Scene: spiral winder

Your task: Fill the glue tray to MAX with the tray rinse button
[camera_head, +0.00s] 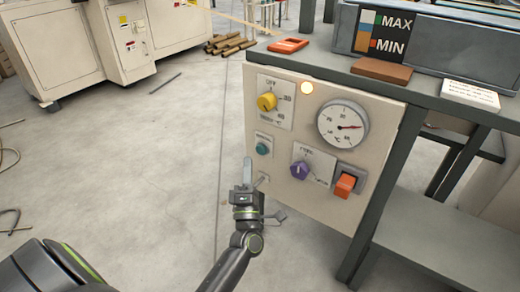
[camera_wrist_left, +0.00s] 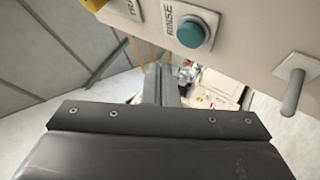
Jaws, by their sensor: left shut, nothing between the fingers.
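The teal tray rinse button (camera_head: 262,149) sits on the left of the beige control panel (camera_head: 325,205). In the left wrist view the teal button (camera_wrist_left: 192,31) is at the top, beside a RINSE label. My left gripper (camera_head: 247,162) is shut and empty, just left of and slightly below the button in the head view. Its closed fingers (camera_wrist_left: 161,85) appear below the button in the wrist view, apart from it. The grey glue tray (camera_head: 450,55) stands on top of the bench, with a coloured MAX/MIN gauge (camera_head: 381,33). The glue surface is not visible. My right gripper is not in view.
A metal peg (camera_wrist_left: 293,92) sticks out right of the button. The floor (camera_head: 150,180) to the left is mostly clear.

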